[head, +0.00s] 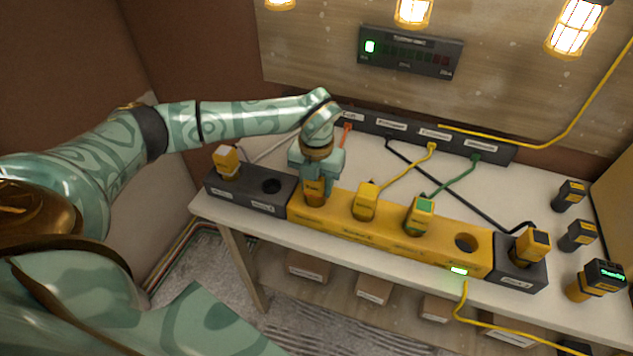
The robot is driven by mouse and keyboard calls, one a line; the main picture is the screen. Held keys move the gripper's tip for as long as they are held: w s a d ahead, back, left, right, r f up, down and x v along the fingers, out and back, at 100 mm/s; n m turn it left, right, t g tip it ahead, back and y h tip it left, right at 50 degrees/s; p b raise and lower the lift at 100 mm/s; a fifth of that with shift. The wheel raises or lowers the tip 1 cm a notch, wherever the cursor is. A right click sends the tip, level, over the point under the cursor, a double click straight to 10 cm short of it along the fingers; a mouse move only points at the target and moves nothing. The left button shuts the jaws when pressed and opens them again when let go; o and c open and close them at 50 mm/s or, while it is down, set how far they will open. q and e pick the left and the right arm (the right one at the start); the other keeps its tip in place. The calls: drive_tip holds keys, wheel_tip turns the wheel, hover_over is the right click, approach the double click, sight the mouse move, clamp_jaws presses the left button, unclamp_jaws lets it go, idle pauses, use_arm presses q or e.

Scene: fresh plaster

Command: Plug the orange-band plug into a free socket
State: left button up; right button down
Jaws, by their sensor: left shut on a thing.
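My left gripper (317,178) points down over the left end of the yellow socket strip (333,225). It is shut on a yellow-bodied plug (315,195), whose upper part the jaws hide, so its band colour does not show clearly. The plug is upright at the leftmost place of the yellow strip; I cannot tell how deeply it sits. An orange cable (346,133) runs from the rear strip toward the gripper. Open sockets show in the left grey block (271,186) and near the right end of the yellow strip (466,242). My right gripper is not in view.
A white-topped plug (227,160), a yellow plug (365,201), a green-topped plug (419,214) and a black-topped plug (531,246) stand in sockets. Several loose yellow-black devices (596,280) stand at right. The rear strip (390,129) and its cables cross the back of the white table.

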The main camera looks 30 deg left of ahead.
use_arm(q)
drive_tip(key=shift+f, duration=0.15)
drive_tip(key=shift+f, duration=0.35)
drive_tip(key=o, duration=1.1)
drive_tip(key=shift+o, duration=0.2)
wheel_tip(320, 180, up, 16)
drive_tip(key=p, duration=0.2)
drive_tip(key=shift+r, duration=0.15)
